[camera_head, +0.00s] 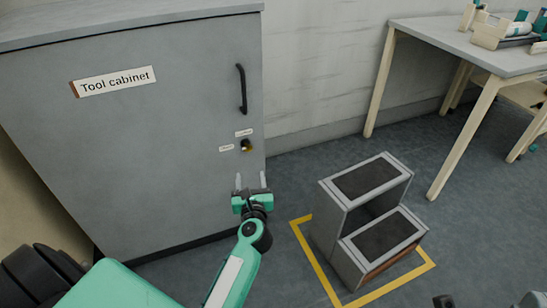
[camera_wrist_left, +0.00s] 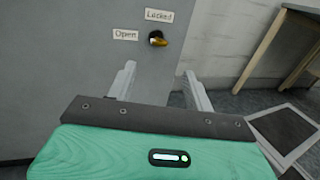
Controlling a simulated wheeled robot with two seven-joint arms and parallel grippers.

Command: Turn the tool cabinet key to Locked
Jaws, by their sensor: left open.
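The grey tool cabinet (camera_head: 150,150) stands at the left with its door shut and a "Tool cabinet" label (camera_head: 114,81). Its brass key (camera_head: 246,146) sits in a dark lock below the door handle (camera_head: 242,89). The key also shows in the left wrist view (camera_wrist_left: 159,40), with a "Locked" label (camera_wrist_left: 159,15) above and an "Open" label (camera_wrist_left: 125,34) to its left. Its exact angle is hard to tell. My left gripper (camera_head: 250,181) is open and empty, below the key and apart from it; its fingers (camera_wrist_left: 159,72) point toward the cabinet.
A grey two-step stool (camera_head: 330,205) stands on the floor right of my left gripper, inside yellow floor tape (camera_head: 312,258). A table (camera_head: 470,50) with a tray (camera_head: 490,36) of items is at the back right. The space before the lock looks clear.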

